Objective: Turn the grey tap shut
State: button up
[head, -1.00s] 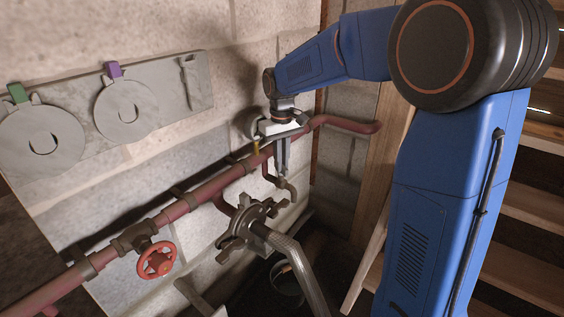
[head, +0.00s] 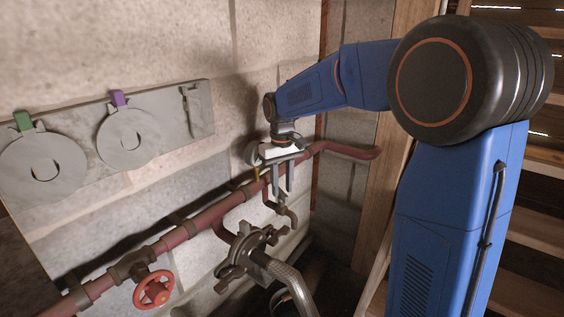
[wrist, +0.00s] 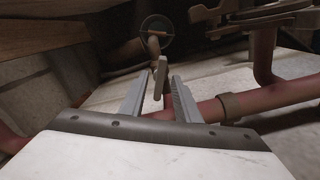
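The grey tap shows in the wrist view as a narrow grey lever (wrist: 160,80) standing between and slightly beyond my fingertips. In the head view the tap (head: 281,209) is on the short red branch below the main pipe, partly hidden by my fingers. My gripper (head: 282,192) points down over it, fingers apart. In the wrist view my gripper (wrist: 158,75) has one finger on each side of the lever, with a gap visible; I cannot tell any contact.
A long red pipe (head: 205,218) runs along the wall. A red handwheel (head: 153,290) is at lower left. A grey clamp fitting (head: 247,246) with a ribbed hose (head: 284,276) stands close to the tap. Grey plates (head: 128,137) hang on a wall board. Wooden stairs (head: 535,200) are at right.

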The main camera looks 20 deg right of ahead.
aim_at(282, 192)
notch_tip(282, 192, up, 16)
jog(key=shift+r, duration=0.2)
jog(key=shift+f, duration=0.1)
dwell(0.4)
